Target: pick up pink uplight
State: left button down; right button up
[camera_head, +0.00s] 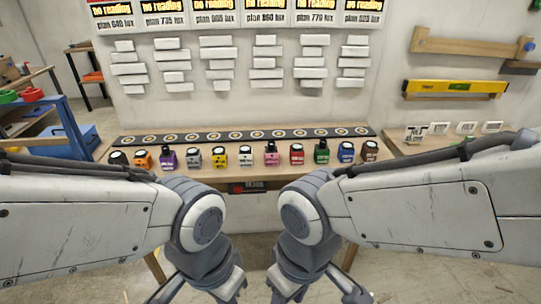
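The pink uplight (271,158) is a small pink block with a dark top part. It stands upright on the wooden bench (215,175), near the middle of a row of similar coloured blocks, between a white one (246,158) and a red one (296,156). My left gripper (198,290) is at the bottom of the view, low and in front of the bench, with its fingers spread and nothing seen between them. My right gripper (318,290) is beside it, also spread and empty. Both are well apart from the pink uplight; the fingertips are partly cut off.
A dark strip with round marks (245,136) lies behind the row. White wall blocks (266,62) and "no reading" signs (265,14) are above. A yellow level (455,87) hangs on the right. A blue workbench (65,125) stands left. Space above the row is free.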

aim_at(272, 152)
jog(key=u, duration=0.6)
jog(key=i, duration=1.4)
jog(key=z, duration=0.65)
